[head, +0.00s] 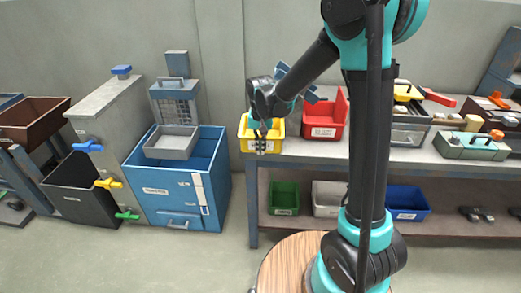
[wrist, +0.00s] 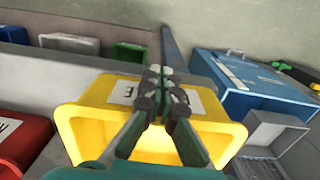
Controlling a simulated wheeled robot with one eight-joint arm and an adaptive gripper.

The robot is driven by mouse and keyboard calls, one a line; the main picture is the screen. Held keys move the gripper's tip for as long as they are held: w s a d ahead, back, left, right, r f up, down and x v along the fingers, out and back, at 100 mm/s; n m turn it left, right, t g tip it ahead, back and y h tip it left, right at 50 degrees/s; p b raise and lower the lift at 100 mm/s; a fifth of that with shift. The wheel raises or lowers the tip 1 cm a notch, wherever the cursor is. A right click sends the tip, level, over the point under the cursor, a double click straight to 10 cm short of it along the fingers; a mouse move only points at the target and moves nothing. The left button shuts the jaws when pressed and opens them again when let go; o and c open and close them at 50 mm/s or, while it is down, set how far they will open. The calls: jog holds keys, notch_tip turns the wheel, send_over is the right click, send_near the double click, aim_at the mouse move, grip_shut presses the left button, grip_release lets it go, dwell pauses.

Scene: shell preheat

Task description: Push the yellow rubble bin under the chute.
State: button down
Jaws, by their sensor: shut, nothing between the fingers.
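The yellow rubble bin (head: 246,134) stands upright at the left end of the grey bench, with a white label on its front. It fills the middle of the wrist view (wrist: 87,120). My gripper (head: 261,146) is shut and empty, with its fingers over the bin's labelled side. In the wrist view my gripper's fingertips (wrist: 160,72) meet in front of the label; I cannot tell whether they touch the bin. Left of the bench, a grey grilled part (head: 175,89) on a blue cabinet may be the chute; a grey tray (head: 171,143) sits below it.
A red bin (head: 326,116) stands right of the yellow one on the bench (head: 300,150). The blue cabinet (head: 209,180) stands left, with a floor gap between. Green (head: 284,197), grey and blue bins sit on the lower shelf. A round wooden top (head: 285,262) is in front.

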jog(key=w, duration=1.2)
jog(key=shift+w+d, duration=0.1)
jog(key=shift+d, duration=0.2)
